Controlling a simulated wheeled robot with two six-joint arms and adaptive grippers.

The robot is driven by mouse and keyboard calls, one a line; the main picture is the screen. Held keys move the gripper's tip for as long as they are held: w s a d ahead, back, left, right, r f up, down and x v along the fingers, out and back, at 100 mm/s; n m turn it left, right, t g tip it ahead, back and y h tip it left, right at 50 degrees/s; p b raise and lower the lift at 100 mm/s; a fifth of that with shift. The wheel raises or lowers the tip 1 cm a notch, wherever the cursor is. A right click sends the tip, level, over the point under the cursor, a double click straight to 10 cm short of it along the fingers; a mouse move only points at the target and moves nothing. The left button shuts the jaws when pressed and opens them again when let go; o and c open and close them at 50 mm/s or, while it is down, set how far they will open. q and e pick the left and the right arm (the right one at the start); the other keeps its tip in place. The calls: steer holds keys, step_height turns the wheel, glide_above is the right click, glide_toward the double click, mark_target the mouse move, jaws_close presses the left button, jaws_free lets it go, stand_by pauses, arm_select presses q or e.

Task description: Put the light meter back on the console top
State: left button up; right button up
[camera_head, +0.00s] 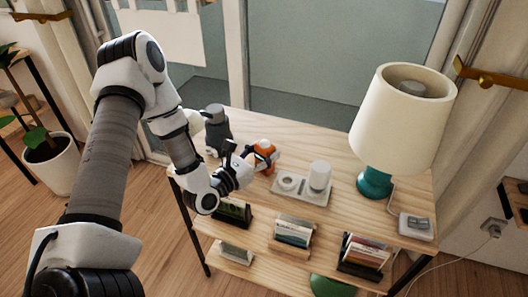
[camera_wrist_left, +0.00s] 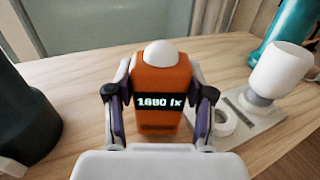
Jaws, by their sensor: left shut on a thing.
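The light meter (camera_head: 266,156) is an orange block with a white dome on top. Its dark display reads about 1680 lx in the left wrist view (camera_wrist_left: 160,112). My left gripper (camera_head: 250,163) is shut on it, with one finger on each side of the orange body. The meter is upright at the wooden console top (camera_head: 310,152), left of its middle. I cannot tell whether its base touches the wood or is just above it. My right gripper is not in view.
A grey tray (camera_head: 300,193) with a ring and a white cylinder (camera_head: 319,176) stands right of the meter. A dark grey bottle-like object (camera_head: 217,130) stands to the left. A teal lamp with a cream shade (camera_head: 403,115) stands at right. Shelves below hold books (camera_head: 293,232).

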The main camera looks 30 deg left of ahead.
arm_select(q)
steer(key=o, duration=1.4)
steer(key=shift+f, duration=0.1)
steer(key=shift+r+p, duration=0.3)
steer(key=shift+p, duration=0.05)
steer(key=s, duration=0.4)
steer(key=s+a+p, duration=0.1)
steer(key=s, duration=0.3)
steer(key=s+a, duration=0.1)
steer(key=s, duration=0.2)
steer(key=shift+s+f+p, duration=0.1)
steer(key=shift+s+p, duration=0.3)
